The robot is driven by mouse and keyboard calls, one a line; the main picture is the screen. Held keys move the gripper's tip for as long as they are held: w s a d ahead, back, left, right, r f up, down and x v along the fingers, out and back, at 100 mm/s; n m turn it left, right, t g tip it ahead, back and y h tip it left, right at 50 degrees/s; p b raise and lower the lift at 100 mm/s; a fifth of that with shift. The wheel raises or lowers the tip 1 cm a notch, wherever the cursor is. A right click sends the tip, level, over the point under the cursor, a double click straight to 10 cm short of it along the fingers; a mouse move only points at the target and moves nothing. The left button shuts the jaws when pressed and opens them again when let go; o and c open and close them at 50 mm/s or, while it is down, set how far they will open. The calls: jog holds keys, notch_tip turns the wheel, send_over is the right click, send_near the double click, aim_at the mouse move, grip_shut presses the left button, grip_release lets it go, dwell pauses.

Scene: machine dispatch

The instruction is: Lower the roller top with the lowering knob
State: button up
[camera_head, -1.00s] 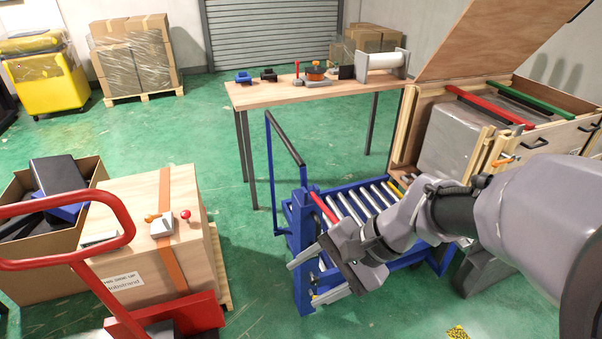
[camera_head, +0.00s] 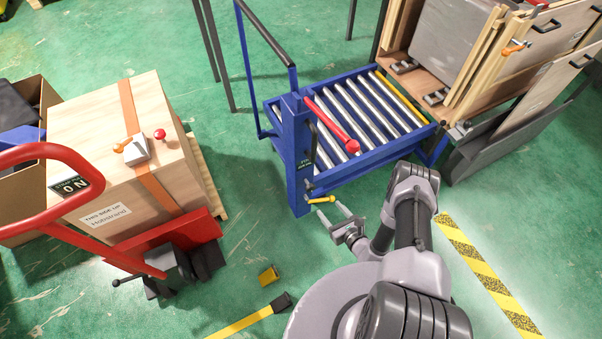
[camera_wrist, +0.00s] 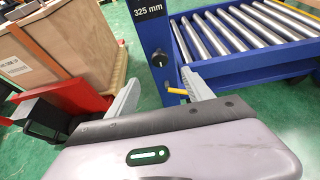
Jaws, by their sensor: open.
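The roller top (camera_head: 362,108), a blue frame with several metal rollers, stands in the middle of the head view; it also shows in the wrist view (camera_wrist: 235,32). On its blue column (camera_head: 298,165) are a yellow-orange lever (camera_head: 321,200) and small black knobs, one above the lever (camera_head: 309,186). Which is the lowering knob I cannot tell. In the wrist view the yellow lever (camera_wrist: 178,92) is beside my right finger, and a black knob (camera_wrist: 158,58) is beyond the fingers. My gripper (camera_head: 327,211) is open and empty, its fingers pointing at the column's lower part.
A red hand truck (camera_head: 140,245) with a wooden crate (camera_head: 120,155) stands left. A wooden case (camera_head: 500,50) stands at the back right. A label on the column reads 325 mm (camera_wrist: 148,10).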

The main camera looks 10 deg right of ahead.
aim_at(312, 189)
jog(key=b+x, duration=0.8)
jog(key=x, duration=0.8)
jog(key=shift+f, duration=0.15)
jog(key=shift+w+a, duration=0.1)
jog(key=shift+w, duration=0.1)
grip_shut()
